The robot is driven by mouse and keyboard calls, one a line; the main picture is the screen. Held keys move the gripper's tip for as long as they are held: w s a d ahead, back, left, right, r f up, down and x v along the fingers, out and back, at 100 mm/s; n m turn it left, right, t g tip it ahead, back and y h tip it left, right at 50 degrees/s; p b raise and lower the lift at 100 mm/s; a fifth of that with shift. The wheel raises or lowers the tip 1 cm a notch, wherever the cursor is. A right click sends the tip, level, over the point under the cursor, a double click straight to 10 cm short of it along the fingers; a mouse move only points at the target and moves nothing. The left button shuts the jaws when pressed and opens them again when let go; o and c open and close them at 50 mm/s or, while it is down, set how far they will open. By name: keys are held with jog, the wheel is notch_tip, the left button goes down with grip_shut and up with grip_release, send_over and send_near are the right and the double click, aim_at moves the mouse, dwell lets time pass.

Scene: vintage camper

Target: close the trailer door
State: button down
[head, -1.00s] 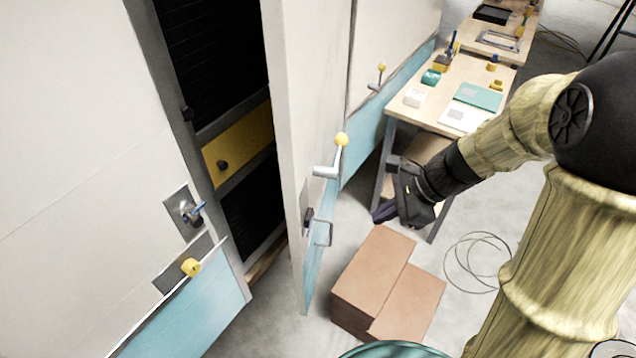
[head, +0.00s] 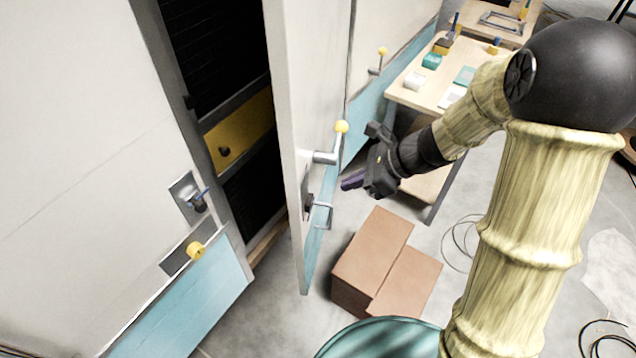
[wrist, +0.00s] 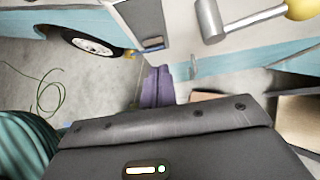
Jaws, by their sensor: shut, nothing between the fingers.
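The trailer door (head: 300,90) is white with a light blue lower band and stands ajar, swung out from the dark doorway (head: 218,60). It carries a grey lever handle with a yellow ball (head: 341,127) and a small metal pull (head: 324,215) below. My gripper (head: 352,182) is shut and empty, just right of the door's outer face near the handle, apparently apart from it. In the wrist view the purple fingers (wrist: 157,88) are together, with the grey lever (wrist: 210,20) above right.
Cardboard boxes (head: 370,255) lie on the floor below my gripper. A wooden workbench (head: 405,90) with small items stands behind. A latch plate (head: 187,198) and yellow knob (head: 195,250) are on the trailer wall left of the doorway. Cables lie on the floor at right.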

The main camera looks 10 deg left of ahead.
aim_at(306, 191)
jog(key=a+f, duration=0.1)
jog(key=a, duration=0.1)
jog(key=a+f+p, duration=0.1)
jog(key=a, duration=0.1)
jog(key=a+f+p, duration=0.1)
jog(key=a, duration=0.2)
jog(key=shift+w+f, duration=0.2)
jog(key=shift+s+a+p, duration=0.25)
jog(key=shift+a+p, duration=0.05)
jog(key=shift+a, duration=0.1)
jog(key=shift+w+d+f, duration=0.1)
jog(key=shift+w, duration=0.15)
